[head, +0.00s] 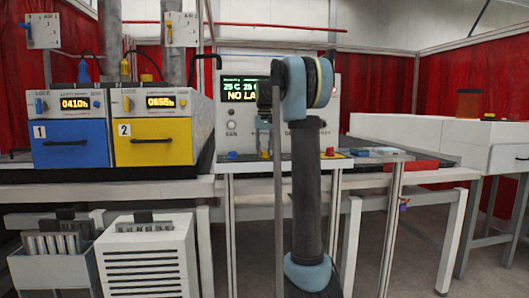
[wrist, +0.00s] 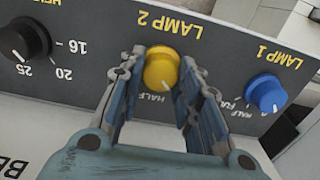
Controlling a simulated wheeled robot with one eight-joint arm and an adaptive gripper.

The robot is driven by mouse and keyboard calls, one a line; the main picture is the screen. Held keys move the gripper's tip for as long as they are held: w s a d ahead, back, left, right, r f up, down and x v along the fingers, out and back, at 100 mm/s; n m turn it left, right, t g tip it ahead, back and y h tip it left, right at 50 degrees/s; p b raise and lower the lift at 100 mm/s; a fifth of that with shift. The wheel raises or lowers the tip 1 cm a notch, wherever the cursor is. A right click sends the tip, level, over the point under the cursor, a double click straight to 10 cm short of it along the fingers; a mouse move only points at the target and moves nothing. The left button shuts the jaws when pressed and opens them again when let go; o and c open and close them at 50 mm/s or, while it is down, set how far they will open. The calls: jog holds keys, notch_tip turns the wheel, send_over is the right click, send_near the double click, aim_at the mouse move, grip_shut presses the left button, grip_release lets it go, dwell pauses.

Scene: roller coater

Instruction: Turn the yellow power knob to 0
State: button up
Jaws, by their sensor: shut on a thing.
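The yellow knob (wrist: 162,66) sits on a dark grey panel under upside-down lettering "LAMP 2" in the wrist view. Its white pointer line aims toward the lower edge of the picture, slightly right. The word "HALF" shows just left of the line; the rest of the scale is hidden behind the fingers. My gripper (wrist: 160,82) has one finger on each side of the knob and is shut on it. In the head view my gripper (head: 264,140) reaches the front of the white machine, and only a bit of yellow shows there.
A blue knob (wrist: 265,94) marked "LAMP 1" is right of my gripper in the wrist view. A black dial (wrist: 24,39) with numbers is at the left. In the head view a red button (head: 329,152) and blue (head: 67,143) and yellow (head: 152,140) ovens stand nearby.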

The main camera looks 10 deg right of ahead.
dwell(0.4)
jog(key=o, duration=1.1)
jog(key=shift+r, duration=0.1)
notch_tip(320, 180, up, 12)
jog(key=shift+w+f, duration=0.1)
jog(key=shift+f, duration=0.05)
jog(key=s+f+t, duration=0.1)
jog(key=s+f, duration=0.7)
jog(key=s, duration=0.5)
jog(key=s+f, duration=0.9)
jog(key=s, duration=0.3)
jog(key=shift+t, duration=0.6)
jog(key=s+f, duration=0.6)
jog(key=f, duration=0.2)
jog(key=s+f, duration=0.7)
jog(key=f, duration=0.2)
jog(key=s+f, duration=0.6)
jog(key=f, duration=0.2)
jog(key=shift+s+d+f, duration=0.2)
jog(key=shift+s+f, duration=0.1)
jog(key=shift+s, duration=0.1)
